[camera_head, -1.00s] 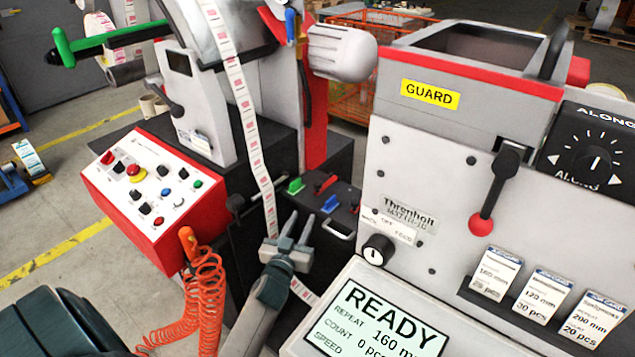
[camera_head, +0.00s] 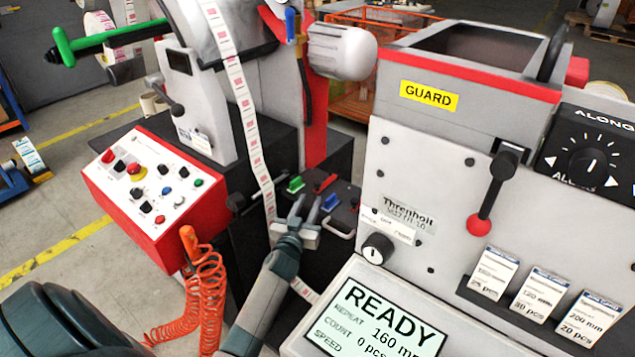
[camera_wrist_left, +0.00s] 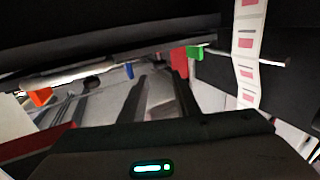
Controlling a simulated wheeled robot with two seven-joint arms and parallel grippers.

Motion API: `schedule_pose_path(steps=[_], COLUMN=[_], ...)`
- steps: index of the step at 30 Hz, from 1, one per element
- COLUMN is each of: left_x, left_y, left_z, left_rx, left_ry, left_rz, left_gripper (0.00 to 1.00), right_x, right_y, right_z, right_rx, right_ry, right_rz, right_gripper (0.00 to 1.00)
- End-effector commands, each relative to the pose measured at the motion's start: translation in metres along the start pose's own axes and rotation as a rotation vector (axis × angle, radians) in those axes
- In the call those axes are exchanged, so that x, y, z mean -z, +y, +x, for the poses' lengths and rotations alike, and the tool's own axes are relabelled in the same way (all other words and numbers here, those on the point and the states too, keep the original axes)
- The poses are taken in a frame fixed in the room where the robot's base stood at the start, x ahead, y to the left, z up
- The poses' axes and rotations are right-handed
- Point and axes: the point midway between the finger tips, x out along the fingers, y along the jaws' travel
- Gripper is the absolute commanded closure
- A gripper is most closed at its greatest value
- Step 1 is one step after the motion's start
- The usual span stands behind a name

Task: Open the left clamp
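A small dark table (camera_head: 345,192) carries coloured levers. A green lever (camera_head: 295,184) is on its left, a red lever (camera_head: 325,183) behind and a blue lever (camera_head: 330,202) nearer the front. I cannot tell which one is the left clamp. My left gripper (camera_head: 306,206) is over the table's near left edge, fingers pointing up and apart, with nothing seen between them. Its tips are just left of the blue lever; contact is unclear. The left wrist view shows the green lever (camera_wrist_left: 194,52), a blue lever (camera_wrist_left: 129,71) and an orange-red lever (camera_wrist_left: 40,97). My right gripper is not in view.
The printed label web (camera_head: 250,130) hangs down just left of my left gripper. The grey panel with the READY screen (camera_head: 375,320) stands close on the right. A red control box (camera_head: 155,190) and a coiled orange hose (camera_head: 203,290) are on the left.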

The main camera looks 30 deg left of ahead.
Motion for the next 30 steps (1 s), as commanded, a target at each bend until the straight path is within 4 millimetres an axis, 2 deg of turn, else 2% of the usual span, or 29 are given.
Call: schedule_pose_path(steps=[5, 15, 21, 30], left_x=[0.001, 0.000, 0.000, 0.000], left_y=[0.000, 0.000, 0.000, 0.000], left_z=[0.032, 0.083, 0.100, 0.105], left_rx=[0.001, 0.001, 0.001, 0.000], left_ry=[0.001, 0.000, 0.000, -0.001], left_rz=[-0.001, -0.002, -0.001, -0.001], left_gripper=[0.71, 0.71, 0.71, 0.71], right_x=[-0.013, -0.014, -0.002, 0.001], right_y=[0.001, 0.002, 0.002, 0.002], right_z=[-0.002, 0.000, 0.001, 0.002], right_rx=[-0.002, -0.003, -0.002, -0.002], right_ry=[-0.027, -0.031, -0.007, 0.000], right_rz=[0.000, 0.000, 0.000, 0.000], right_gripper=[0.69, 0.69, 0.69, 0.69])
